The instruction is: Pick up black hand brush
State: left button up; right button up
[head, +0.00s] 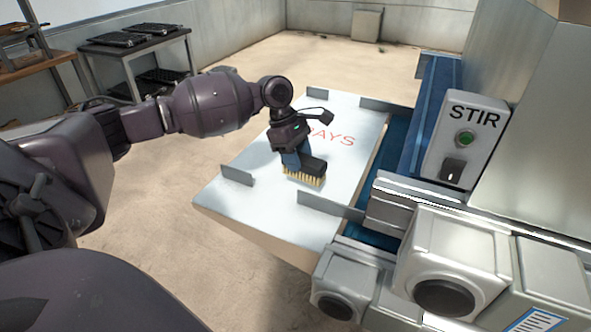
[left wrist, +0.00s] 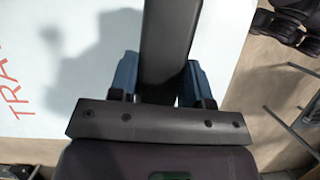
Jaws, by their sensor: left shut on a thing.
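The black hand brush (head: 313,167) has a dark body and pale yellow bristles that point down at the white table marked in red letters. It is at or just above the table top; I cannot tell if the bristles touch it. My left gripper (head: 294,158) is shut on the brush, with its blue fingers on either side of it. In the left wrist view the dark brush (left wrist: 168,40) runs up between the blue fingers of the left gripper (left wrist: 160,80). My right gripper is not in view.
The white table (head: 240,205) has low grey brackets (head: 237,176) along its edges. To the right stands a machine with a STIR switch box (head: 465,145) and a blue channel (head: 438,95). A rack with black trays (head: 135,35) is at the back left.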

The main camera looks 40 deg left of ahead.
pick_arm(q)
notch_tip(320, 180, up, 14)
jog(key=p, duration=0.3)
jog(key=shift+r, duration=0.1)
